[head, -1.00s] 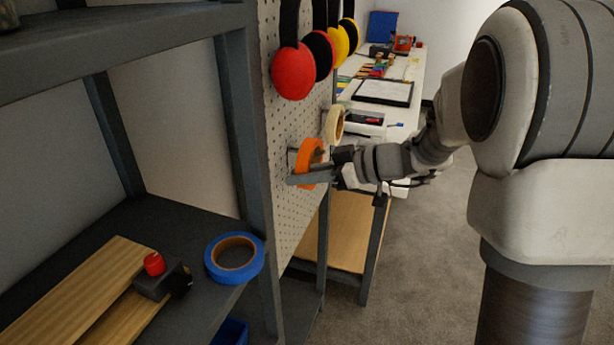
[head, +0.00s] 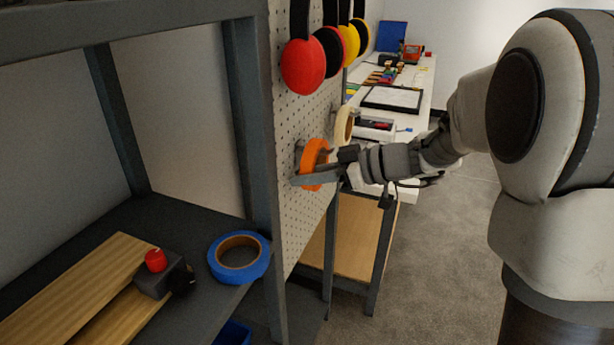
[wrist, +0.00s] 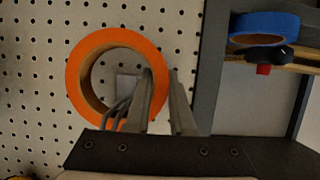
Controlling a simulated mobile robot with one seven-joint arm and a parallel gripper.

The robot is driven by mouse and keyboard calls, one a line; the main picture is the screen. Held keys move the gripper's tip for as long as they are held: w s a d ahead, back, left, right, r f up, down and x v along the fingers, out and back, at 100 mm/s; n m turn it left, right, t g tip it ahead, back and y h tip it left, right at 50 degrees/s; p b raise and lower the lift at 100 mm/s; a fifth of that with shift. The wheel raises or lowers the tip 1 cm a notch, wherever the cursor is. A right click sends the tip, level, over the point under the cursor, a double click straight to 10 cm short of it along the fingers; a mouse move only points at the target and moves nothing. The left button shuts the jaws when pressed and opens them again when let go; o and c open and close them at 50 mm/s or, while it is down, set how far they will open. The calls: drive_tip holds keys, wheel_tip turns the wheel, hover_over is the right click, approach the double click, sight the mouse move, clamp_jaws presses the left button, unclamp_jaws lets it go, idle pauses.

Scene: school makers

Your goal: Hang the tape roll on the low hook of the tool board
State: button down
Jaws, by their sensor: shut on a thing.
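The orange tape roll (head: 314,165) is upright in front of the perforated tool board (head: 301,217), below the hanging ear defenders. My gripper (head: 321,177) is shut on its rim from the right. In the wrist view the orange roll (wrist: 76,80) faces me, with one finger inside its hole and the other outside its right rim; the gripper (wrist: 163,80) hides part of that rim. A small grey hook (wrist: 127,86) shows through the hole against the board. I cannot tell whether the roll rests on it.
A cream tape roll (head: 344,124) is farther along the board. Red ear defenders (head: 303,67) hang above. A blue tape roll (head: 239,258) lies on the dark shelf (head: 190,222) at left, and a shelf post (head: 262,170) stands close beside the board.

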drive_tip(key=c, duration=0.7)
unclamp_jaws()
drive_tip(key=v, duration=1.7)
drive_tip(key=s+a+r+m+g+h+p, duration=0.25)
drive_tip(key=s+m+h+p, duration=0.35)
drive_tip(key=s, duration=0.7)
drive_tip(key=shift+s+d+r+m+t+h+p, duration=0.2)
drive_tip(key=shift+s+d+m+t+h+p, duration=0.55)
drive_tip(key=shift+s+m+h, duration=0.55)
drive_tip(key=shift+s+d+r+m+t+h+p, duration=0.2)
drive_tip(key=shift+s+d+m+t+h+p, duration=0.3)
drive_tip(key=shift+s+m+h+p, duration=0.7)
drive_tip(key=shift+s+d+r+m+t+h+p, duration=0.2)
drive_tip(key=shift+s+d+m+t+h+p, duration=0.45)
drive_tip(key=shift+s+m+h, duration=0.6)
drive_tip(key=shift+w+m+y, duration=0.2)
drive_tip(key=shift+m+y, duration=0.05)
drive_tip(key=shift+y, duration=0.1)
